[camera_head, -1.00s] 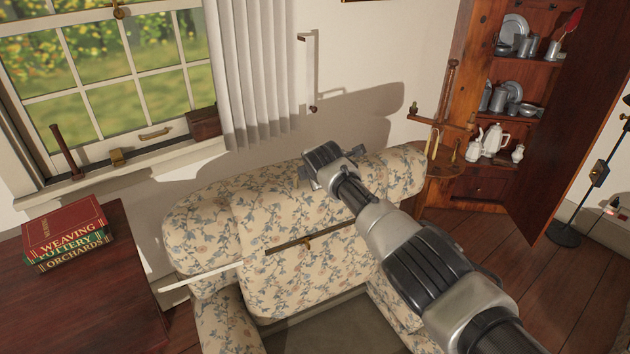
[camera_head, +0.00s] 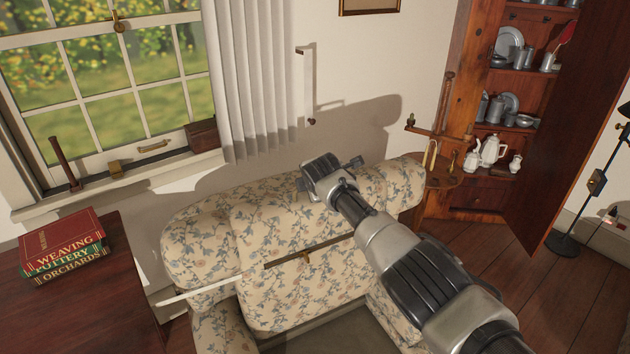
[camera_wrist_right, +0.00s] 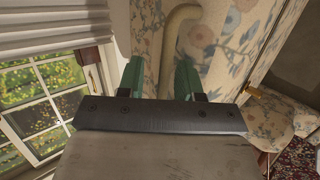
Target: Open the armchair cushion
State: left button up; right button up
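The armchair (camera_head: 190,240) is covered in cream floral fabric. Its cushion (camera_head: 290,290) is a floral panel that looks raised against the chair back, with a dark strip and a small brass clasp (camera_head: 306,255) across it. My right gripper (camera_head: 330,182) is over the top of the chair back, and its arm hides part of the chair's right side. Contact cannot be told. My left gripper is not in view.
A dark table (camera_head: 80,315) with a stack of books (camera_head: 65,246) stands at left below the window. A pale stick (camera_head: 200,288) lies across the chair's left side. A small round table (camera_head: 445,180) and an open cabinet (camera_head: 455,90) with pewter stand at right.

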jog(key=shift+s+d+r+p, duration=0.1)
jog(key=shift+s+r+p, duration=0.25)
jog(key=shift+p, duration=0.1)
jog(key=p+v, duration=0.1)
jog(key=v, duration=0.8)
jog(key=shift+s+r, duration=0.2)
jog(key=shift+s, duration=0.15)
